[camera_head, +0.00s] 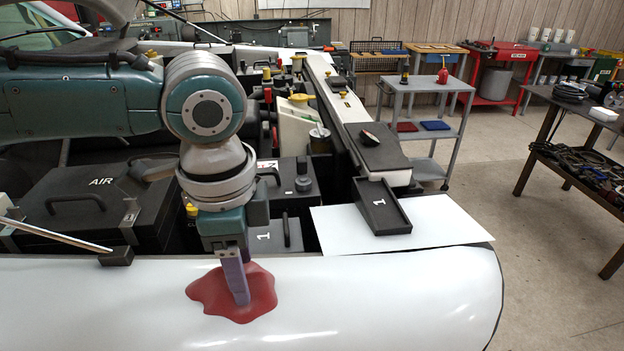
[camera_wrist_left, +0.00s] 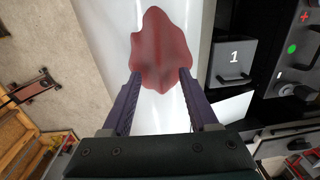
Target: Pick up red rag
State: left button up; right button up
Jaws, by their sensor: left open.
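The red rag (camera_head: 212,293) lies flat on the white front panel of the pickup (camera_head: 380,290). My left gripper (camera_head: 240,297) points down at the rag, with its purple fingers in front of the rag's middle in the head view. In the left wrist view the rag (camera_wrist_left: 160,48) lies at the fingertips. The left gripper (camera_wrist_left: 160,78) is open, with one finger at each side of the rag's near part. I cannot tell whether the fingertips touch the rag. My right gripper is not in view.
Behind the panel is the open engine bay with a black AIR box (camera_head: 95,205). A grey cart (camera_head: 428,87) stands farther back. The panel right of the rag is clear.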

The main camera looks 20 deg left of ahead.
pick_arm(q)
grip_shut()
dwell(0.3)
jog(key=shift+r, duration=0.1)
dwell(0.4)
notch_tip(320, 180, up, 20)
jog(key=b, duration=0.3)
jog(key=c, duration=0.6)
grip_release()
grip_shut()
